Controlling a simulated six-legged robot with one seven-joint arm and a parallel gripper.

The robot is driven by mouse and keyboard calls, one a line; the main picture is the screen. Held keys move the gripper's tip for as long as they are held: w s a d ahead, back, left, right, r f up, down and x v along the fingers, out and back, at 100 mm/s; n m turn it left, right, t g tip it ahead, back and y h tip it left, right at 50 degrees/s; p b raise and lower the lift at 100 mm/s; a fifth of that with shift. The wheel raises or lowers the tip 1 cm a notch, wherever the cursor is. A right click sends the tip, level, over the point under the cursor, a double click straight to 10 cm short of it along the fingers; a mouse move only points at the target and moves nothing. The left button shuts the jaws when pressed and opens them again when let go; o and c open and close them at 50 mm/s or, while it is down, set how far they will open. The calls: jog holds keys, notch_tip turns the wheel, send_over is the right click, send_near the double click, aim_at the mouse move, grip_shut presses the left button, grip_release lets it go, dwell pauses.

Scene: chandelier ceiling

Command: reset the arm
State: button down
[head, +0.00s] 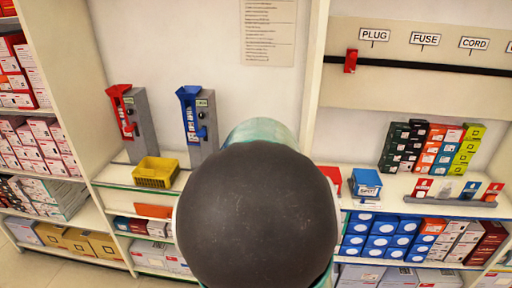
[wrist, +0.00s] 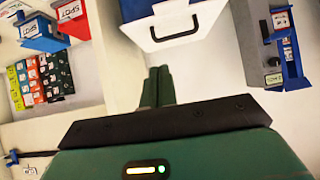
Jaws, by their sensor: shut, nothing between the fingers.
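My gripper (wrist: 157,86) shows in the wrist view as two green fingers side by side beyond a dark bar. The fingers are shut against each other with nothing between them. They lie below a white and blue box with a black handle (wrist: 180,32); I cannot tell how far apart they are. In the head view, a dark rounded part of my arm (head: 257,215) fills the lower middle and hides the shelf behind it. My fingers are not visible in the head view.
A yellow basket (head: 156,172) and red (head: 123,110) and blue (head: 191,112) dispensers stand left of my arm. A blue box (head: 366,184) and coloured box stacks (head: 432,148) stand right. Stocked shelves (head: 40,145) line the far left. A label board (head: 418,80) hangs upper right.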

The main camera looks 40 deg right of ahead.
jog(key=a+f+n+y, duration=0.1)
jog(key=a+f+y, duration=0.2)
jog(key=a, duration=0.5)
jog(key=a+f+n+y, duration=0.2)
jog(key=a+f+y, duration=0.1)
jog(key=a, duration=0.5)
jog(key=s+a+r+n+y, duration=0.1)
jog(key=s+a+r+n, duration=0.1)
jog(key=s+a, duration=0.2)
jog(key=s+a+r+n+g, duration=0.1)
jog(key=s+a+r+n, duration=0.2)
jog(key=a, duration=0.7)
jog(key=s+a+r+n+y, duration=0.1)
jog(key=s+a+r+n, duration=0.1)
jog(key=s+a, duration=0.5)
jog(key=shift+s+a+r+n+y, duration=0.2)
jog(key=shift+a+r+n+y, duration=0.15)
jog(key=shift+a, duration=0.25)
